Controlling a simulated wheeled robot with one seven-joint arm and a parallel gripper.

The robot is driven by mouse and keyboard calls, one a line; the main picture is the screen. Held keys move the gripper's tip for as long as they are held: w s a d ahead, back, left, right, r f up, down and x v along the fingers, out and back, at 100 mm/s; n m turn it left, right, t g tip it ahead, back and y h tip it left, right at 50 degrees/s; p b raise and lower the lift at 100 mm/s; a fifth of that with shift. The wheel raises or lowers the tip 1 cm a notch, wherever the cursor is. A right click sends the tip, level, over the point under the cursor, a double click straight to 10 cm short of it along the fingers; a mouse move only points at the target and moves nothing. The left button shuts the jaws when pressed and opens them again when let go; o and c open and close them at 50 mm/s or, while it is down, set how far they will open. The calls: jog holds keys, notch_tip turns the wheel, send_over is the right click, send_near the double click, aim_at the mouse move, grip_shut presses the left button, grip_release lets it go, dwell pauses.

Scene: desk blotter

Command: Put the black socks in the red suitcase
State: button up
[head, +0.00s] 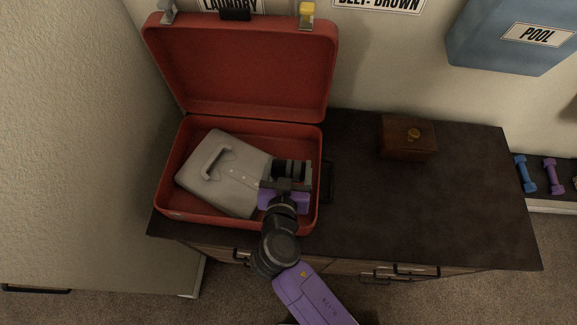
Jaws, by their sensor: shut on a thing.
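The red suitcase (171,214) stands open on the dark dresser top, its lid leaning back toward the wall. I cannot tell whether the socks touch the suitcase floor.
A small wooden box (405,140) with a brass-coloured knob sits on the dresser top (430,205), which is otherwise clear on the right. A blue bin (490,45) labelled POOL is at the upper right. Blue and purple dumbbells (553,175) lie at the far right.

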jog(key=shift+f, duration=0.35)
jog(key=shift+f+b, duration=0.35)
jog(key=shift+b, duration=0.15)
jog(key=o, duration=1.4)
jog(key=shift+c, duration=0.2)
jog(key=shift+r+p, duration=0.4)
jog(key=shift+p, duration=0.1)
jog(key=b+v, duration=0.2)
jog(key=v, duration=1)
jog(key=shift+d+f, duration=0.1)
